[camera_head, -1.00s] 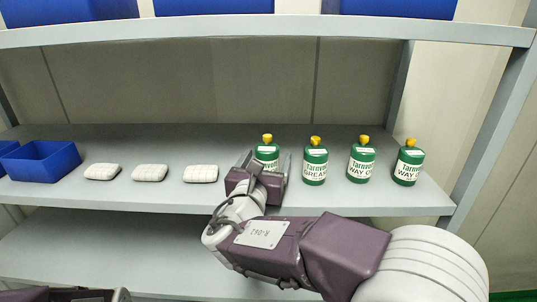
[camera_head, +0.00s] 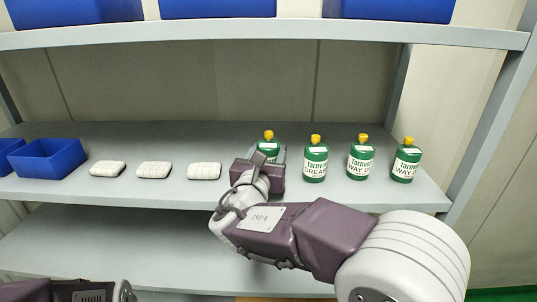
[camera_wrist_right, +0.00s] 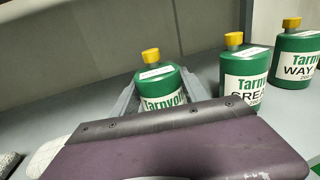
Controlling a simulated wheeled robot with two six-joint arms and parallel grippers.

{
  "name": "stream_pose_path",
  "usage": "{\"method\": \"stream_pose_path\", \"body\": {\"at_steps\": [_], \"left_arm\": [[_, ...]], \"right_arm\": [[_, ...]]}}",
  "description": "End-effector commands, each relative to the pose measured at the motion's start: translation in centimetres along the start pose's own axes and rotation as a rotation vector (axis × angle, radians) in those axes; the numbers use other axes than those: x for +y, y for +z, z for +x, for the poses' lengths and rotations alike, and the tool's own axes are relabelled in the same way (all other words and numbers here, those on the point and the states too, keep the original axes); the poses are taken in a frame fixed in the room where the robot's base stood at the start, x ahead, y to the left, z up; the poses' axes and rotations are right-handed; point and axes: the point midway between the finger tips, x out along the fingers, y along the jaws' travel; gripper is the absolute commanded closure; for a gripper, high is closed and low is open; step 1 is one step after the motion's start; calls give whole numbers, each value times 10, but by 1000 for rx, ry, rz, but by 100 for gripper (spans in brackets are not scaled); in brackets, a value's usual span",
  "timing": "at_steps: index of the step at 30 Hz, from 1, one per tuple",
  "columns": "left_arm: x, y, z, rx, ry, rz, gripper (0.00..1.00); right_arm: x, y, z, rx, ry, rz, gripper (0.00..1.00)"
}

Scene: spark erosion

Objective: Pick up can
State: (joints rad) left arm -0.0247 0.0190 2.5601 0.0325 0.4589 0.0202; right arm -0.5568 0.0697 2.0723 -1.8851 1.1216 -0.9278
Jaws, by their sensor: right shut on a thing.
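A green can with a yellow cap (camera_head: 268,146) stands upright on the middle shelf, leftmost in a row of similar green cans. My right gripper (camera_head: 272,158) reaches it from the front and is shut on it, hiding its lower part. In the right wrist view the held can (camera_wrist_right: 160,88) sits between the two grey fingers, its label partly covered by the gripper body. Another can, labelled grease (camera_head: 315,160), stands just to its right, apart from the gripper. My left arm (camera_head: 70,291) shows at the bottom left; its fingers are out of view.
Two more green cans (camera_head: 360,160) (camera_head: 405,162) stand farther right. Several white packets (camera_head: 154,170) and blue bins (camera_head: 48,160) sit to the left on the shelf (camera_head: 330,195). An upper shelf (camera_head: 250,32) with blue bins is overhead. The lower shelf (camera_head: 110,245) looks clear.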

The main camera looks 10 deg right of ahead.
Motion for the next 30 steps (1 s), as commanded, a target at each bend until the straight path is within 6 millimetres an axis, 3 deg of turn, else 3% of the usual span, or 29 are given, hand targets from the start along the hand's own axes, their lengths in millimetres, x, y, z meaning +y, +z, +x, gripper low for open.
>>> {"method": "stream_pose_path", "body": {"at_steps": [7,10,17,20,21,24,30], "left_arm": [[1,-4,-34,0,0,0,2],[1,-3,-30,0,0,0,2],[1,-4,-42,0,0,0,2],[1,-5,-50,0,0,0,2],[1,-6,-64,-1,0,0,2],[2,-9,-86,1,0,0,2],[2,-12,-110,0,0,0,2]], "right_arm": [[0,46,0,-3,-1,4,100],[-20,52,-5,-4,-2,5,100],[-71,84,-17,-5,-4,6,100],[-94,98,-23,-6,-5,6,100],[-96,106,-23,-1,-4,-3,100],[-101,110,-23,-1,-8,-6,100],[-110,110,-26,-2,-5,-4,100]]}}
